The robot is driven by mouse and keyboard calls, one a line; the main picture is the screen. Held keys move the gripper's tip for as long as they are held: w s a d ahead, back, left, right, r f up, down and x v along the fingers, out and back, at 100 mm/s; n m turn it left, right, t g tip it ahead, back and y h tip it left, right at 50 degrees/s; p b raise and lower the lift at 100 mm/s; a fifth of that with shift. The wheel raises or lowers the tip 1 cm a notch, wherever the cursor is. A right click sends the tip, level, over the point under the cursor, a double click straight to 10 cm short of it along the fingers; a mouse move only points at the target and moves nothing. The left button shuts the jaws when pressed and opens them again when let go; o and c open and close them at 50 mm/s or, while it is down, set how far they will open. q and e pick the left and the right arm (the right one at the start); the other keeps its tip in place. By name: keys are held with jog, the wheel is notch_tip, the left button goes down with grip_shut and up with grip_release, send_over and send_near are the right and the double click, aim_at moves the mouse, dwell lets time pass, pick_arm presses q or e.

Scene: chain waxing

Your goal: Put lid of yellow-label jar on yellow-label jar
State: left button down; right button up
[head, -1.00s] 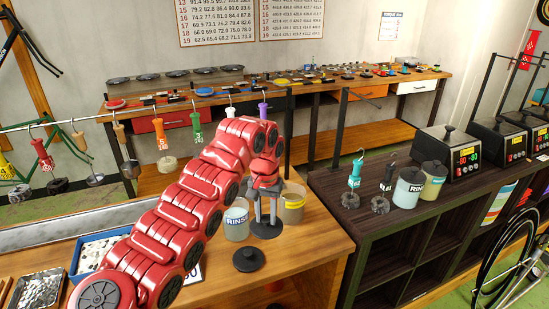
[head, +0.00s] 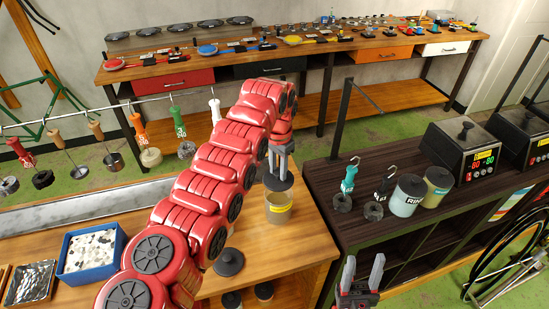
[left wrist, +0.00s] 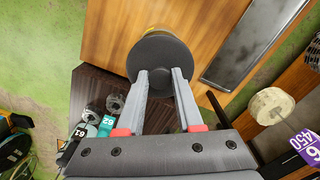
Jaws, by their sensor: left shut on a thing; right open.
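My left gripper (head: 277,160) is shut on the dark round lid (head: 279,182), held level over the yellow-label jar (head: 278,213) at the wooden table's right end. The lid overlaps the jar's top rim in the head view; I cannot tell whether they touch. In the left wrist view the lid (left wrist: 160,55) sits between the fingertips and covers most of the jar, whose tan edge shows just past it. My right gripper (head: 361,274) is open and empty, low in front of the dark shelf.
Another dark lid (head: 229,262) lies on the wooden table (head: 262,258). A blue tray (head: 91,252) stands at the left. The dark shelf (head: 320,175) holds a pale jar (head: 407,196), a yellow-green jar (head: 437,187) and heaters (head: 470,150). Tools hang from a rail behind my left arm.

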aim_at(279, 182)
pick_arm(q)
jog(key=shift+d+f, duration=0.2)
jog(key=shift+f, duration=0.2)
jog(key=shift+w+f, duration=0.1)
jog(key=shift+f, duration=0.65)
jog(key=shift+a+f, duration=0.15)
jog(key=shift+f, duration=0.6)
jog(key=shift+f+b, duration=0.65)
jog(key=shift+f, duration=0.2)
jog(key=shift+f+b, duration=0.35)
jog(key=shift+f, duration=0.15)
jog(key=shift+r, duration=0.1)
